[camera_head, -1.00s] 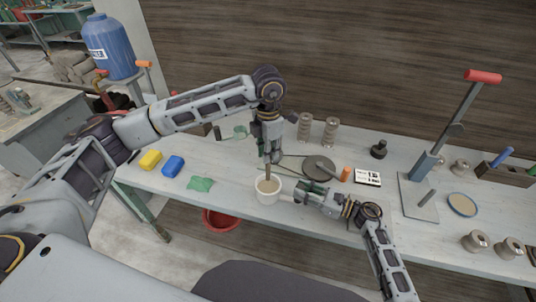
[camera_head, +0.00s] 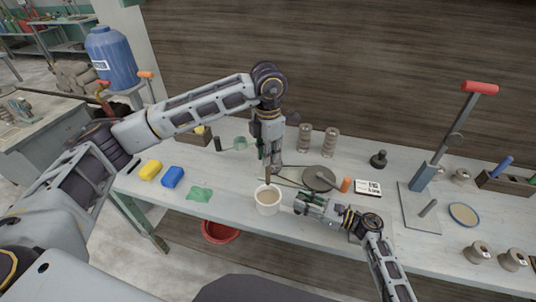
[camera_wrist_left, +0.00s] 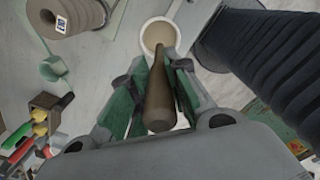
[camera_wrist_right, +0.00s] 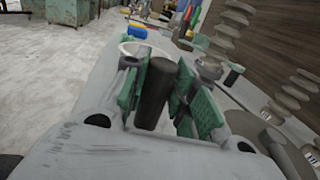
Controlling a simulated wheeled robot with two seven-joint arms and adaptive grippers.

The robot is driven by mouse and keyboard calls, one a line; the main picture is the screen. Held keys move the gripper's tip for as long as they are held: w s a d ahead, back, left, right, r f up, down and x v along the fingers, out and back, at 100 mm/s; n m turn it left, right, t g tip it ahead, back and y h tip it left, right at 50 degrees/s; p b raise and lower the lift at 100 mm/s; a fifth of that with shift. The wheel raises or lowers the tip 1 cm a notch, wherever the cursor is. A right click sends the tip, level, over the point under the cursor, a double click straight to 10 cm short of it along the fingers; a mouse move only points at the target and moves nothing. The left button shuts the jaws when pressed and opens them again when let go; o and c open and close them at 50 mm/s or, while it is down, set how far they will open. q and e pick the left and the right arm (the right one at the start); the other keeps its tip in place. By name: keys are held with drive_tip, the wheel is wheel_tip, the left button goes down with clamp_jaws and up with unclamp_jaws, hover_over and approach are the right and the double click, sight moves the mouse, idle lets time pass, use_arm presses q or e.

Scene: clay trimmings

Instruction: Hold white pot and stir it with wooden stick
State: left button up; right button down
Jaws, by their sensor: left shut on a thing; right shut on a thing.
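The white pot (camera_head: 267,209) stands at the front edge of the bench with a beige filling inside. My left gripper (camera_head: 266,160) is above it, shut on the wooden stick (camera_wrist_left: 160,95). The stick is close to upright and its lower end is inside the pot, hidden in the filling. My right gripper (camera_head: 300,203) is at the right side of the pot, shut on the pot's dark handle (camera_wrist_right: 155,95). The pot's pale rim (camera_wrist_right: 133,48) shows beyond the fingers in the right wrist view.
A green cloth (camera_head: 200,194), a blue block (camera_head: 173,177) and a yellow block (camera_head: 151,170) lie left of the pot. A grey disc (camera_head: 319,179) and spools (camera_head: 330,143) are behind my right gripper. A lever press (camera_head: 420,200) stands at right. A red basin (camera_head: 220,232) is below.

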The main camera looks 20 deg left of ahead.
idle(0.3)
drive_tip(key=c, duration=1.1)
unclamp_jaws()
drive_tip(key=shift+d, duration=0.15)
drive_tip(key=shift+s+d, duration=0.35)
drive_tip(key=shift+d, duration=1.6)
drive_tip(key=shift+s+d, duration=0.35)
drive_tip(key=shift+d, duration=1.55)
drive_tip(key=shift+s+d, duration=0.35)
drive_tip(key=shift+d, duration=1.6)
drive_tip(key=shift+s, duration=0.1)
